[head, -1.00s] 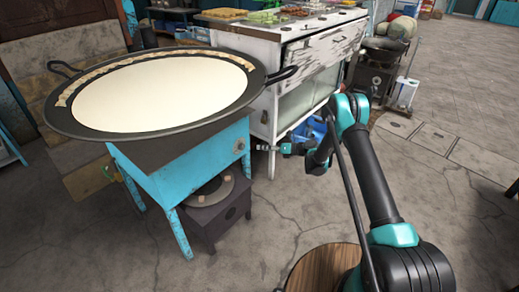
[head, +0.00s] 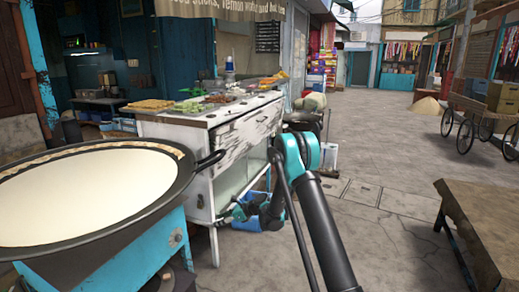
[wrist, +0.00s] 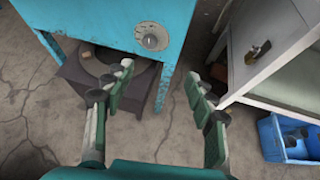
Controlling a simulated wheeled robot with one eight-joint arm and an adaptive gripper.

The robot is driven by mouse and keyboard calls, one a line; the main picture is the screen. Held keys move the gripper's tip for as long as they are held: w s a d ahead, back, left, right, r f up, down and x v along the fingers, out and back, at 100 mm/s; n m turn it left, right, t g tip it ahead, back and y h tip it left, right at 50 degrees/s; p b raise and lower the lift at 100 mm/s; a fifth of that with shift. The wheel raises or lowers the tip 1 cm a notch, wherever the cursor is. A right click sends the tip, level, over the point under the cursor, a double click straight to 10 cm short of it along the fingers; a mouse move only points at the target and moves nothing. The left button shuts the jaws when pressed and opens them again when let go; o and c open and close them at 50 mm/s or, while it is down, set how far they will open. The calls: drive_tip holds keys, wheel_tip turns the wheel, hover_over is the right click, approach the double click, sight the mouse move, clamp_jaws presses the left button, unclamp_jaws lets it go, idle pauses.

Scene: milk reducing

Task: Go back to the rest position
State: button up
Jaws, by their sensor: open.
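My gripper shows in the wrist view (wrist: 158,95) with its two green and grey fingers spread apart and nothing between them. It points down toward the bare floor between the blue stove stand (wrist: 120,20) and the white cabinet (wrist: 275,45). In the head view my arm reaches forward, and its end (head: 232,213) is small beside the cabinet front, right of the large black pan (head: 160,205). The pan holds white milk (head: 80,195) and sits on the blue stand (head: 140,255). Fingertip detail is too small to read in the head view.
A white counter (head: 215,140) with trays of food stands behind the pan. A blue crate (head: 250,222) lies by the cabinet's foot, close to my arm. A wooden table (head: 480,220) stands at the right, and a wheeled cart (head: 485,105) beyond it. The paved lane (head: 390,150) is open.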

drive_tip(key=s+d+r+n+t+h, duration=0.1)
drive_tip(key=s+d+r+n+h, duration=0.2)
drive_tip(key=s+d+r+n, duration=0.5)
drive_tip(key=s+d+r+n+t+h, duration=0.15)
drive_tip(key=s+d+r+h, duration=0.35)
drive_tip(key=d, duration=0.7)
drive_tip(key=s+d+f+n+h, duration=0.1)
drive_tip(key=s+d+n+h, duration=0.1)
drive_tip(key=s+d+n, duration=0.4)
drive_tip(key=s+d+f+n+h, duration=0.1)
drive_tip(key=s+d+n, duration=0.4)
drive_tip(key=s+d, duration=0.7)
drive_tip(key=s+h, duration=0.1)
drive_tip(key=s, duration=0.7)
drive_tip(key=shift+d+f+n+g, duration=0.2)
drive_tip(key=shift+f+n+g, duration=0.1)
drive_tip(key=shift+n+g, duration=0.05)
